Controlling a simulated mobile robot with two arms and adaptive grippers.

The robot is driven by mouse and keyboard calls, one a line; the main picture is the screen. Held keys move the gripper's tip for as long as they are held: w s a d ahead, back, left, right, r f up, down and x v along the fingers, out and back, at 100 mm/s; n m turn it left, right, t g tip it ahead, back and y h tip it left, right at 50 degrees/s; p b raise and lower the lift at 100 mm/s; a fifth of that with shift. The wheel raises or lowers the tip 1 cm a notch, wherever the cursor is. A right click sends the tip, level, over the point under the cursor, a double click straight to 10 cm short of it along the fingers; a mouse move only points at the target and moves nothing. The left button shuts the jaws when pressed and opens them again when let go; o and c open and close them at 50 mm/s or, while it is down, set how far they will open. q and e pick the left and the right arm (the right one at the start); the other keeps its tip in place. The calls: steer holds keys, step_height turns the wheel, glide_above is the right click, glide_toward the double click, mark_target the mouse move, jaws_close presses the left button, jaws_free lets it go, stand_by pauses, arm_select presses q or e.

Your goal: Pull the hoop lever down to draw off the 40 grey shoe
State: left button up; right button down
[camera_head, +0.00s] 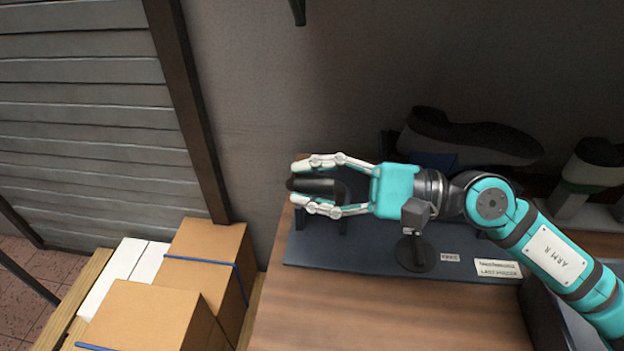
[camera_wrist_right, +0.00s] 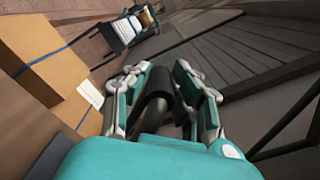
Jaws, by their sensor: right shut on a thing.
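My right gripper (camera_head: 298,186) comes in from the right and is shut on the dark grip of the hoop lever (camera_head: 320,188). The grip lies between its two white and teal fingers, above the left end of a dark base plate (camera_head: 350,250). In the right wrist view the lever's dark grip (camera_wrist_right: 158,100) also shows between the fingers (camera_wrist_right: 153,78). A dark shoe with a pale sole (camera_head: 470,138) lies at the back, behind my arm; its lower part is partly hidden. I cannot read a size on it. My left gripper is not in view.
A second shoe with a green band (camera_head: 597,165) stands at the right edge. Small labels (camera_head: 498,268) sit on the base plate's front. Cardboard boxes (camera_head: 205,260) are stacked left of the wooden bench (camera_head: 330,315). The bench's front is clear.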

steer(key=c, duration=1.1)
jaws_free()
steer(key=shift+d, duration=0.1)
steer(key=s+d, duration=0.2)
steer(key=d, duration=0.9)
steer(key=shift+s+d, duration=0.2)
steer(key=shift+d, duration=0.2)
